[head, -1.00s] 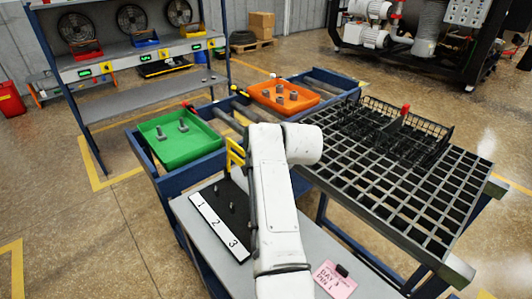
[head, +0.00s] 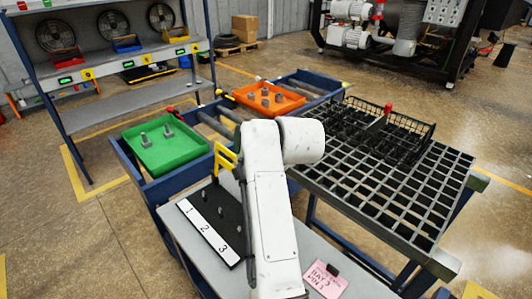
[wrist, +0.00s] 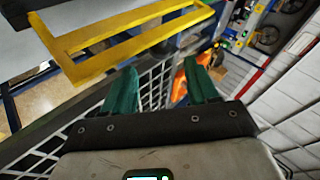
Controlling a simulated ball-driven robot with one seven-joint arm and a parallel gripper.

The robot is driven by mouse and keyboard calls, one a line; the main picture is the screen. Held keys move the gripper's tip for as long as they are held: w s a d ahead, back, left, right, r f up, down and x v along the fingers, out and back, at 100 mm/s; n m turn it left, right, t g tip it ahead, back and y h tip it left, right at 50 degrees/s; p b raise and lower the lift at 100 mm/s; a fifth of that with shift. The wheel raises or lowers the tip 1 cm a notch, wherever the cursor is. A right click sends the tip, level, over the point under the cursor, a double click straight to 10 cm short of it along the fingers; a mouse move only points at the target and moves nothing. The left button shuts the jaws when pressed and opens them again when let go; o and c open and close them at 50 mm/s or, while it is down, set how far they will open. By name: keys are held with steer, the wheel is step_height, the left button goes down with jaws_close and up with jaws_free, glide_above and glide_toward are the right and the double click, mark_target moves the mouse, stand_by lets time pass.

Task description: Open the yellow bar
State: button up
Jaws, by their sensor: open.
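The yellow bar (head: 225,158) is a rectangular yellow loop standing at the far end of the black board with pins, just left of my arm. In the wrist view the yellow bar (wrist: 130,37) spans the upper left as a slanted open frame, beyond and left of my fingers. My gripper (wrist: 163,72) has two green fingers spread apart with nothing between them. The fingers do not visibly touch the bar. In the head view my own arm hides the gripper and part of the bar's surroundings.
The numbered black board (head: 231,217) lies on a grey bench. A green tray (head: 152,149) and an orange tray (head: 268,98) with metal parts sit on the blue roller frame. A black grid table (head: 390,190) with a wire basket (head: 380,130) is at right. A pink note (head: 325,279) lies in front.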

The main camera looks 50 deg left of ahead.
steer(key=shift+v, duration=2.4)
